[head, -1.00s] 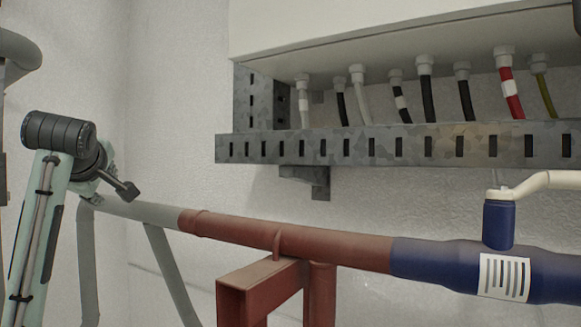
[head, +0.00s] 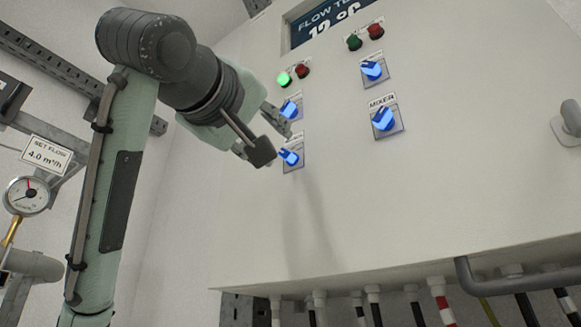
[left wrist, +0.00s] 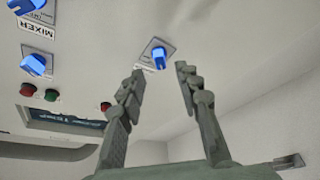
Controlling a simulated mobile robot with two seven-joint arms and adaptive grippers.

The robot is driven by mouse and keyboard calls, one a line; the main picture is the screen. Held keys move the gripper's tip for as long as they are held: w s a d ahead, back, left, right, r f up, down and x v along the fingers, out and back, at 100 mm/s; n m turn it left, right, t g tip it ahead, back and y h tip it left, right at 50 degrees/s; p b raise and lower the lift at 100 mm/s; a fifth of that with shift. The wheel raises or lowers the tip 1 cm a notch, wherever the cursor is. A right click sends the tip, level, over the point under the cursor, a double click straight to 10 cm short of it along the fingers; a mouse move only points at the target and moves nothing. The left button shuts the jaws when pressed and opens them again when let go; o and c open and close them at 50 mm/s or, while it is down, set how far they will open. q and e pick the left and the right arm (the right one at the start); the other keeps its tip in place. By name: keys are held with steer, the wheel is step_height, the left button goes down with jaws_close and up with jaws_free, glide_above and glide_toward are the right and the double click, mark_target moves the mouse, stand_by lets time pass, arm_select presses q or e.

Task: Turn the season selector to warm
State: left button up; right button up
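Blue selector knobs sit on the pale cabinet front. The upper left knob (head: 290,110) is partly behind my left gripper (head: 268,132) in the head view, and the lower left knob (head: 289,157) is just beside a fingertip. In the left wrist view, one blue knob (left wrist: 159,57) on a grey plate shows beyond and between the fingertips. My left gripper (left wrist: 160,70) is open, its fingers apart and empty; I cannot tell whether it touches anything. The left knobs' labels are hidden or too small to read, so I cannot tell which is the season selector. My right gripper is not in view.
The mixer knob (head: 384,118) and another blue knob (head: 373,70) are to the right. A lit green lamp (head: 284,79) and a red lamp (head: 303,71) are above. A grey handle (head: 571,118) projects at right. Cables hang below the cabinet (head: 400,210). A gauge (head: 27,195) is at left.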

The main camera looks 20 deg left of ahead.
mark_target(285, 154)
arm_select(q)
steer(key=p+x, duration=0.1)
steer(key=x, duration=0.3)
steer(key=shift+w+a+r, duration=0.1)
steer(key=shift+w, duration=0.55)
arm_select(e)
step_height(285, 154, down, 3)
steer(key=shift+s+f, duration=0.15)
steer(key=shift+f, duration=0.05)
arm_select(q)
jaws_close()
